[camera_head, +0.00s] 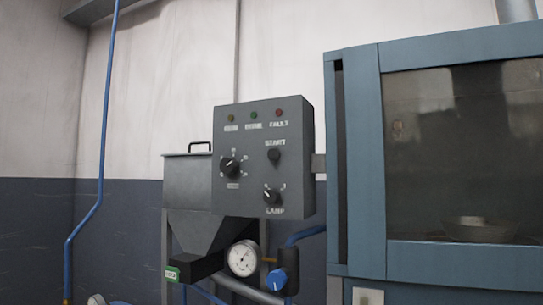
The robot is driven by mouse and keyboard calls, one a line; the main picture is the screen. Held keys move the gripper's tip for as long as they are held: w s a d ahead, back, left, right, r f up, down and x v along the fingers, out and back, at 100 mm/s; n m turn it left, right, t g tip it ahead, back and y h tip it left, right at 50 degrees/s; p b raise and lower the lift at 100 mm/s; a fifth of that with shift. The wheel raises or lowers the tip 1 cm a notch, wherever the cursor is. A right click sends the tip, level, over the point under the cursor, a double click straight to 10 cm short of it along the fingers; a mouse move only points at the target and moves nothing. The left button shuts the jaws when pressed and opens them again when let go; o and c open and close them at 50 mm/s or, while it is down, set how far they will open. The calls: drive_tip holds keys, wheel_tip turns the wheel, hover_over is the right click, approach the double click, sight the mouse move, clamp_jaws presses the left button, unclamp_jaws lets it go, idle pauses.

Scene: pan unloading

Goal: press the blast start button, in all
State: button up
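A grey control box (258,160) stands left of a blue cabinet, facing me. On its right side, under a label reading START, is a dark round start button (274,156). Whether the button is pressed in cannot be told at this size. A dark rotary knob (231,168) is on the left of the panel, and a LAMP knob (271,195) is below the start button. Three small lamps, yellowish, green (254,115) and red, run along the top. My gripper is not in view.
The blue cabinet (356,170) with a large window fills the right; a metal pan (479,229) sits inside. A grey hopper (188,185) stands behind the box. Below are a pressure gauge (243,258), a blue valve knob (277,280) and blue hoses. The space before the panel looks clear.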

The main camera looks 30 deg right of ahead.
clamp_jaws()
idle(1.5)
